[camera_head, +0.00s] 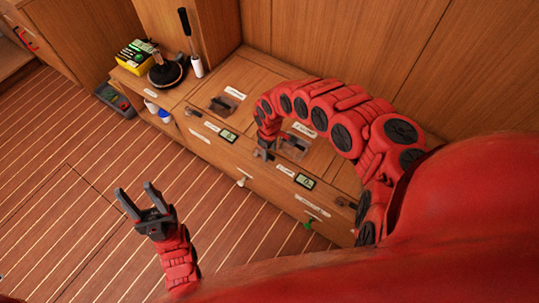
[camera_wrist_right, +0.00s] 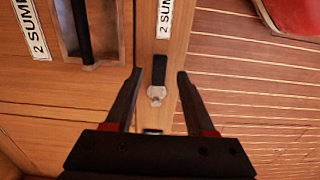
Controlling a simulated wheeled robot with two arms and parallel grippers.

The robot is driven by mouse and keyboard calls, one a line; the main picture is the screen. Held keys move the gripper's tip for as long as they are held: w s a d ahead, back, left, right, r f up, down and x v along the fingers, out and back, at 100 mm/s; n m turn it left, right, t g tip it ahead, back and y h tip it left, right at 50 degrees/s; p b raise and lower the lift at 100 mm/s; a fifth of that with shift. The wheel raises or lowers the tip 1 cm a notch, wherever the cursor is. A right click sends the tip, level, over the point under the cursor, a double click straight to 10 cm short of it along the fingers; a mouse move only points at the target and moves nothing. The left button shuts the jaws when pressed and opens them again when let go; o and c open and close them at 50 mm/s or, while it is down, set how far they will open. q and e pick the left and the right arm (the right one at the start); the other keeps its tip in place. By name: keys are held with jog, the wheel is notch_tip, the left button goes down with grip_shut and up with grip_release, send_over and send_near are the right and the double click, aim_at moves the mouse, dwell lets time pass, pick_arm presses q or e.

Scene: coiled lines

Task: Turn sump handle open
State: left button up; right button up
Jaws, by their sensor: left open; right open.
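In the right wrist view a small handle with a dark grip and a pale metal hub (camera_wrist_right: 157,92) sits on the wooden edge strip, below a "2 SUMP" label (camera_wrist_right: 165,18). My right gripper (camera_wrist_right: 159,73) is open, with one finger on each side of this handle in the picture; contact cannot be told. A dark bar (camera_wrist_right: 82,30) lies in a recess to the left, by another "2 SUM..." label (camera_wrist_right: 32,28). In the head view my right gripper (camera_head: 263,151) is at the counter's front edge and largely covers the handle. My left gripper (camera_head: 140,200) is open and empty over the floor.
The wooden counter (camera_head: 245,82) holds a second recessed handle (camera_head: 222,105), small displays (camera_head: 228,135) and a green handle (camera_head: 308,223) on its front. A yellow box (camera_head: 135,57) and a dark round object (camera_head: 166,73) stand at its left end.

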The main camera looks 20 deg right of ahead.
jog(key=shift+f, duration=0.8)
grip_shut()
dwell(0.9)
